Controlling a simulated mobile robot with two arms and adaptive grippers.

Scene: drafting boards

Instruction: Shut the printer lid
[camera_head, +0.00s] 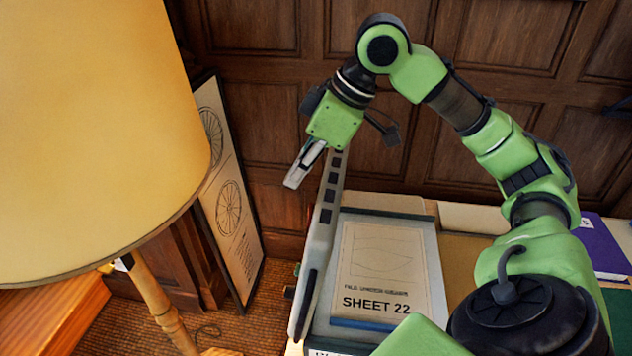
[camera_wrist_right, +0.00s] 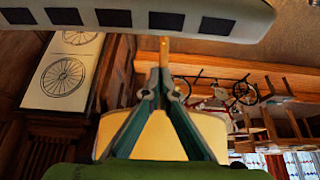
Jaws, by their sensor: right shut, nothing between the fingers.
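The printer (camera_head: 430,262) stands on a surface at lower middle, with a page marked "SHEET 22" (camera_head: 385,270) lying on its top. Its lid (camera_head: 322,235) stands raised, nearly upright, along the printer's left side, seen almost edge-on with a row of dark squares. My right gripper (camera_head: 291,184) is shut and empty, just left of the lid's upper end, pointing down and left. In the right wrist view the lid (camera_wrist_right: 140,18) crosses the top, beyond the closed fingertips (camera_wrist_right: 162,78). I cannot tell whether the gripper touches the lid. My left gripper is not in view.
A large yellow lamp shade (camera_head: 95,130) on a wooden stand (camera_head: 155,295) fills the left. A framed wheel drawing (camera_head: 230,195) leans against the panelled wall (camera_head: 470,130) behind. A purple book (camera_head: 606,245) lies at right. Carpeted floor shows between lamp and printer.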

